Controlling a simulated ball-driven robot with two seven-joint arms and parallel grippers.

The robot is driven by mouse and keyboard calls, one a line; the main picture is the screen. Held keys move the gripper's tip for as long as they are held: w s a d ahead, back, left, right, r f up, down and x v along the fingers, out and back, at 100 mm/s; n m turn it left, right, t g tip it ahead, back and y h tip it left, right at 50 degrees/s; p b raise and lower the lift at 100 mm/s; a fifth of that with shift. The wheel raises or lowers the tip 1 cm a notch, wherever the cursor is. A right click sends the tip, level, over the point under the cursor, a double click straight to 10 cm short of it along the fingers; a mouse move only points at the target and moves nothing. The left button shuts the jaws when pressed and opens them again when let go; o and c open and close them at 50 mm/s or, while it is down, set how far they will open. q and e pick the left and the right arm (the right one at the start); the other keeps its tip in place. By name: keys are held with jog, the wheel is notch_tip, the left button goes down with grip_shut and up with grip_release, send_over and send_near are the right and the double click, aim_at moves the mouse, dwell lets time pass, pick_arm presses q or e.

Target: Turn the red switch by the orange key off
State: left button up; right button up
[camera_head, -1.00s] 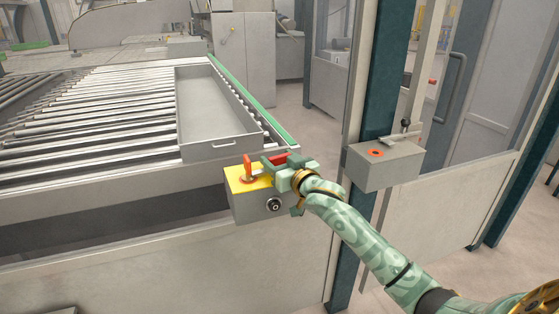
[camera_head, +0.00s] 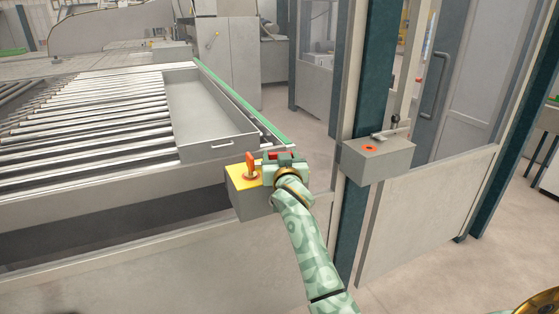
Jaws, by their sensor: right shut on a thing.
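A control box with a yellow top (camera_head: 238,178) sits at the near right corner of the roller table. An orange key (camera_head: 251,166) stands upright on its yellow top. Right beside the key, a bit of the red switch (camera_head: 273,155) shows between the fingers of my right gripper (camera_head: 277,160). The right gripper is shut on the red switch and hides most of it, so its exact angle is hard to tell. The gripper and wrist also cover the right part of the box and its front. My left gripper is not in view.
A grey tray (camera_head: 205,137) with a handle lies on the rollers behind the box. To the right, a grey box with an orange-red ring (camera_head: 370,148) is mounted by a dark post (camera_head: 366,80). Open floor shows between table and cabinets.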

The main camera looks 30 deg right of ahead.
jog(key=shift+f+m+h, duration=0.15)
jog(key=shift+m+h, duration=0.15)
jog(key=shift+h, duration=0.2)
jog(key=shift+a+g+b, duration=0.1)
jog(key=shift+g+b, duration=0.2)
jog(key=shift+b, duration=0.05)
jog(key=o, duration=1.4)
